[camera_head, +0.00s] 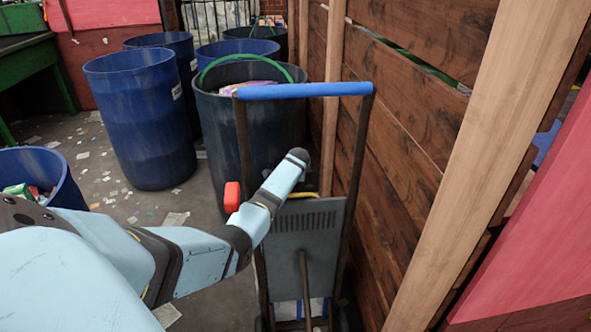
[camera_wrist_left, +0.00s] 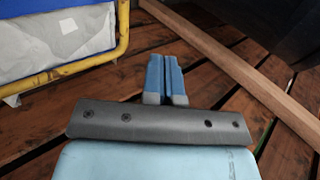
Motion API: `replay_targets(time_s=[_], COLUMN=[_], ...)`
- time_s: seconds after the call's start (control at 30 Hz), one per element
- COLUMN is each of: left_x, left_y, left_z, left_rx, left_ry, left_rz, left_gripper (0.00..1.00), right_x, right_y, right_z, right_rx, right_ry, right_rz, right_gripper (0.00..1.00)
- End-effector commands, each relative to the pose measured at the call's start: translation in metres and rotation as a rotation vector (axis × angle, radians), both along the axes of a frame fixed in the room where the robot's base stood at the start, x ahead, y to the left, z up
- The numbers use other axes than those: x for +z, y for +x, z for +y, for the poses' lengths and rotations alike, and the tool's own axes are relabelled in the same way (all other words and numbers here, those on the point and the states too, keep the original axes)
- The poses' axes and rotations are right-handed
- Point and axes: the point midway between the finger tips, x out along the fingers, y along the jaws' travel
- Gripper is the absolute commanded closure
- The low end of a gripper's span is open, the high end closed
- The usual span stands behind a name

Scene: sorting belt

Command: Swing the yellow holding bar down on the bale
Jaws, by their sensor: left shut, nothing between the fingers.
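In the left wrist view, the yellow bar (camera_wrist_left: 122,38) is a bent tube that runs down the right side of a grey-white bale (camera_wrist_left: 45,42) and back along its lower edge. A blue band also borders the bale. In the head view only a short yellow piece (camera_head: 303,195) shows behind my left arm, at the top of the cart's grey plate. My left gripper (camera_wrist_left: 166,64) is shut and empty, to the right of the yellow bar and apart from it, over brown planks. In the head view its fingers are hidden behind my arm. My right gripper is not in view.
A hand cart with a blue handle (camera_head: 305,90) and grey plate (camera_head: 307,236) stands close to a wooden plank wall (camera_head: 400,130). Blue barrels (camera_head: 145,120) and a dark bin (camera_head: 235,125) stand behind and left. A red piece (camera_head: 232,197) shows beside my arm.

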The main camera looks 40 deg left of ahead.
Motion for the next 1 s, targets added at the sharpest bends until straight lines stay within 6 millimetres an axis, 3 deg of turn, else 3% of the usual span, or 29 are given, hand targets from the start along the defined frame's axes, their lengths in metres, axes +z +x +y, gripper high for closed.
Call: replay_targets(time_s=[0.23, 0.6, 1.0], left_x=[0.034, 0.090, 0.102], left_y=[-0.017, -0.048, -0.056], left_z=[-0.020, -0.056, -0.065], left_rx=[-0.001, -0.001, 0.000], left_ry=[0.001, 0.000, -0.002], left_rz=[-0.001, -0.001, 0.001], left_gripper=[1.00, 1.00, 1.00], right_x=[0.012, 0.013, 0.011], right_y=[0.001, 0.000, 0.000], right_z=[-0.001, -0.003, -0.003], right_rx=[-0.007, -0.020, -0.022], right_ry=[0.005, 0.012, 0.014], right_rz=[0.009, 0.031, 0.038], right_gripper=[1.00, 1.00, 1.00])
